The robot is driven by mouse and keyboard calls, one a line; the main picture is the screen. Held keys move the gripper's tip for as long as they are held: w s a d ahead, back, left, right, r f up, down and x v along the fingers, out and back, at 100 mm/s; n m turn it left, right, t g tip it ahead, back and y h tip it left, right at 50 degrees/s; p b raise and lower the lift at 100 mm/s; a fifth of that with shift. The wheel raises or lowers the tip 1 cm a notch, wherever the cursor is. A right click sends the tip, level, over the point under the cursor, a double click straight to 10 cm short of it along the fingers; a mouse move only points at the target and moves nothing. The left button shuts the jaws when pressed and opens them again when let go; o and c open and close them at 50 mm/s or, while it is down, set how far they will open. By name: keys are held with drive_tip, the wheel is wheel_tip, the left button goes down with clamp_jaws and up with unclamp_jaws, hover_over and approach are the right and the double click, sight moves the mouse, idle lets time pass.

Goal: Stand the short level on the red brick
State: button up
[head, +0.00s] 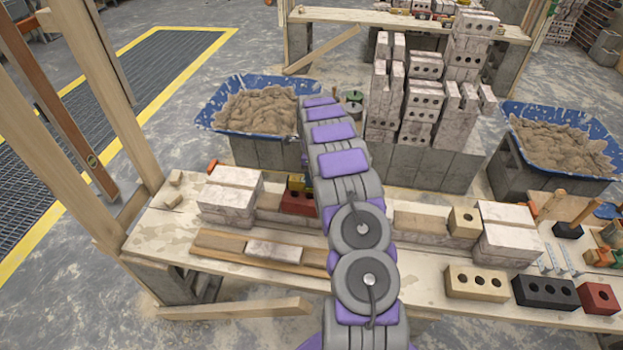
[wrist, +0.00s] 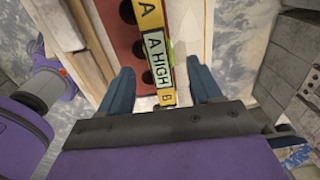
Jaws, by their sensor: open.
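The red brick (head: 298,201) sits on the plank bench, left of my arm, with part of it hidden behind the arm. In the wrist view the red brick (wrist: 124,40) shows round holes, at upper left of centre. The short level (wrist: 158,62) is yellow with "A HIGH" lettering and runs between my fingers, overlapping the brick's right side in the picture. A small yellow patch at the brick's top (head: 297,183) shows in the head view. My gripper (wrist: 160,68) is open, one finger on each side of the level. I cannot tell whether the level touches the brick.
Pale block stacks (head: 228,195) and (head: 508,235) stand left and right on the bench. A board with a pale brick (head: 273,251) lies at the front. Blue mortar tubs (head: 222,92) and (head: 607,172) stand behind. Wooden posts rise at left.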

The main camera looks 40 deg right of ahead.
wheel_tip(320, 180, up, 12)
drive_tip(key=p, duration=0.2)
drive_tip(key=shift+r, duration=0.25)
